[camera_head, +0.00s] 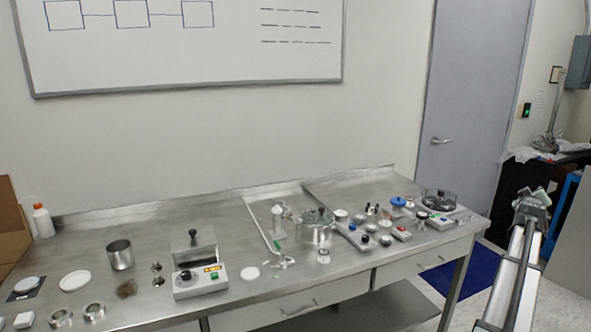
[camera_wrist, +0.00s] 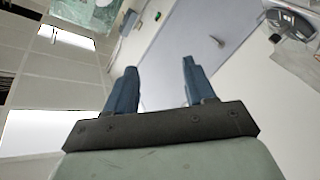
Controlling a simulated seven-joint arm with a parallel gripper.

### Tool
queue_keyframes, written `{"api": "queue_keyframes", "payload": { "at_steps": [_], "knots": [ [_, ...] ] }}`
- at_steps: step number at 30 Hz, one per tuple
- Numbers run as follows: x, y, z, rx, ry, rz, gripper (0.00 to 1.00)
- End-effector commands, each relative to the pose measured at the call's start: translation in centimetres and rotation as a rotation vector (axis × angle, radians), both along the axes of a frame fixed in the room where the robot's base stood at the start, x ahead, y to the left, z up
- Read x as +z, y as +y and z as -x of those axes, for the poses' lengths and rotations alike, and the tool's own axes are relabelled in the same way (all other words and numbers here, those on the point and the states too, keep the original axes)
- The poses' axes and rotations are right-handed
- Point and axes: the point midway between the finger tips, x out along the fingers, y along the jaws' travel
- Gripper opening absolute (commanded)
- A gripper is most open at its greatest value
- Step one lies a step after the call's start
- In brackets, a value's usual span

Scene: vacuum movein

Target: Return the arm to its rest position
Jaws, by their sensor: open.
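My gripper (camera_wrist: 159,82) is open and empty in the wrist view, with its two blue fingers apart and the grey door behind them. In the head view my arm stands raised at the right, past the right end of the steel bench (camera_head: 100,225). The end of the arm (camera_head: 531,205) is clear of the bench and touches nothing that I can see. Its fingers are too small to make out there.
Many items stand on the bench, among them a control box (camera_head: 200,281), a steel pot (camera_head: 120,255), a glass-lidded vessel (camera_head: 318,226) and a white bottle (camera_head: 43,220). A door (camera_head: 470,100) is behind. A cluttered black table (camera_head: 520,180) stands at the far right.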

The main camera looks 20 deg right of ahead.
Motion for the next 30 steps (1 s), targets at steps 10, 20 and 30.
{"api": "queue_keyframes", "payload": {
  "at_steps": [10,20,30],
  "knots": [
    [-6.3,-0.5,4.1,-0.053,-0.089,-0.078,0.54],
    [-16.9,3.3,-0.3,-0.035,-0.134,-0.313,0.54],
    [-33.0,13.7,-7.8,-0.038,-0.125,-0.7,0.54]
  ]
}}
